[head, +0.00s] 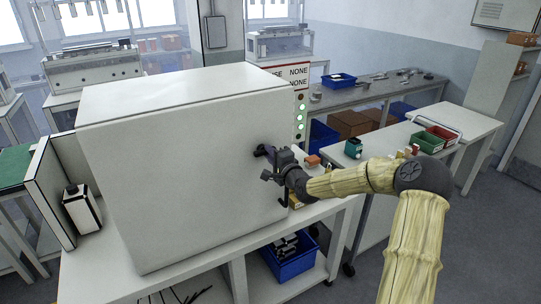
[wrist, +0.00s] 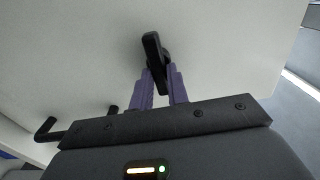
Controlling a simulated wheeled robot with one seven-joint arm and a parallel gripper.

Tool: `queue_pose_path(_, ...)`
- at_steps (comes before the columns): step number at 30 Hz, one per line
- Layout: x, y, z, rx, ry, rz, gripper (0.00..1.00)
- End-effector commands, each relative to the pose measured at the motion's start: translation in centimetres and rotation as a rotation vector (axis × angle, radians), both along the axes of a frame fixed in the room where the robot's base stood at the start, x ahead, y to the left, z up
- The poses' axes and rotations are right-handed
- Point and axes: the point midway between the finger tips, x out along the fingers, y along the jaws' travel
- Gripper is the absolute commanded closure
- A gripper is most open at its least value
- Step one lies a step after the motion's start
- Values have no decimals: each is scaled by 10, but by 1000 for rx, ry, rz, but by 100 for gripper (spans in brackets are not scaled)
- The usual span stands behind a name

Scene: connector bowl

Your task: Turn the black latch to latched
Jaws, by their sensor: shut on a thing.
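The black latch (wrist: 152,48) is a short bar on the white face of a large cabinet. In the wrist view it stands between the two purple fingers of my gripper (wrist: 158,80), which are shut on it. Its far end sticks out past the fingertips. I cannot tell the latch's set position from these views.
A black handle (wrist: 48,130) juts from the cabinet face at the wrist view's lower left. The cabinet stands on a white table (head: 205,255) with a blue bin (head: 290,262) on its lower shelf. Small coloured boxes sit on the right-hand table (head: 470,128).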

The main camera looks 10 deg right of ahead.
Motion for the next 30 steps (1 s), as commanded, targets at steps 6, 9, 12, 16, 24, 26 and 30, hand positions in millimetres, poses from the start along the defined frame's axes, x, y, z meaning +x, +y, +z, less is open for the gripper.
queue_pose_path(6,0,-1,-1,2,2,-2,62)
queue_pose_path(9,0,-1,-1,1,1,-1,62)
queue_pose_path(12,0,0,-1,1,1,-1,62)
queue_pose_path(16,-4,-3,-1,0,1,-2,62)
queue_pose_path(24,-38,-14,-3,-2,2,-3,62)
queue_pose_path(26,-49,-18,-3,-2,2,-3,62)
queue_pose_path(30,-73,-26,-3,-2,2,-4,62)
